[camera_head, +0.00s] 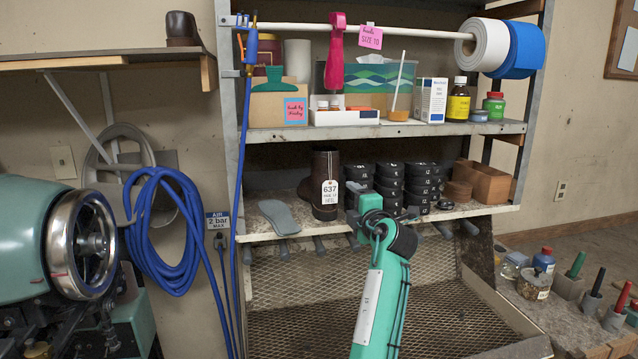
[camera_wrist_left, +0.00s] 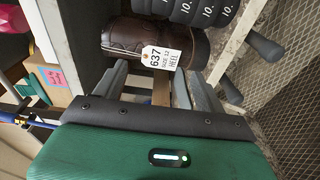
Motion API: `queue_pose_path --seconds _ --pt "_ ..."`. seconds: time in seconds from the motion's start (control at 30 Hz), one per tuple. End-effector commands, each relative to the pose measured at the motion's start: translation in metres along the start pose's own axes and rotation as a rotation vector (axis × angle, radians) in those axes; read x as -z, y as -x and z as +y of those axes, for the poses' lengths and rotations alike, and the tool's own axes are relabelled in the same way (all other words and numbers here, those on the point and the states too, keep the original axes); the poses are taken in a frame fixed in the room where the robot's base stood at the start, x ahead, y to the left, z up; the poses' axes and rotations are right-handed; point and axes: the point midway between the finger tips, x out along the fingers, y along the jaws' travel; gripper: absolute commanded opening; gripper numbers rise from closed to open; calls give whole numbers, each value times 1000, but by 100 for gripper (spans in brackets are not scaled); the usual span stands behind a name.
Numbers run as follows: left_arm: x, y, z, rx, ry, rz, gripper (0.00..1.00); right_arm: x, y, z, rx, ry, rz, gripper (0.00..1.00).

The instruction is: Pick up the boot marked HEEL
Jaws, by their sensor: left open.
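A dark brown boot (camera_head: 325,166) stands upright on the lower shelf of the rack. A white tag reading 637 hangs on it. In the left wrist view the boot (camera_wrist_left: 130,37) lies across the top of the picture, and its tag (camera_wrist_left: 161,58) reads 637, SIZE 12, HEEL. My left gripper (camera_head: 354,192) is just right of the boot, in front of the black pieces. Its open fingers (camera_wrist_left: 155,82) point toward the boot with nothing held between them; whether they touch it is unclear. My right gripper is not in view.
Stacked black heel pieces (camera_head: 425,180) stand right of the boot, and a grey sole (camera_head: 278,216) lies left of it. Handles stick out under the shelf edge (camera_head: 470,211). The upper shelf (camera_head: 400,130) overhangs. A blue hose (camera_head: 237,200) hangs at left.

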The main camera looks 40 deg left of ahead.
Motion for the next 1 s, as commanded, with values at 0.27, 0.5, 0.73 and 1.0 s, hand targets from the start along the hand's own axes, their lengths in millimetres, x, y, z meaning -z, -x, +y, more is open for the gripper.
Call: queue_pose_path --seconds 0.27,0.5,0.73,1.0 --pt "1 -32 0 1 -2 0 73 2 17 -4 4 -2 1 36" --pt "4 -48 3 1 -4 1 73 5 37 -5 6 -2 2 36" --pt "6 -72 0 1 -5 1 73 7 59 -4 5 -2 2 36" --pt "6 -84 -4 0 -1 0 73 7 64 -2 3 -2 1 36"
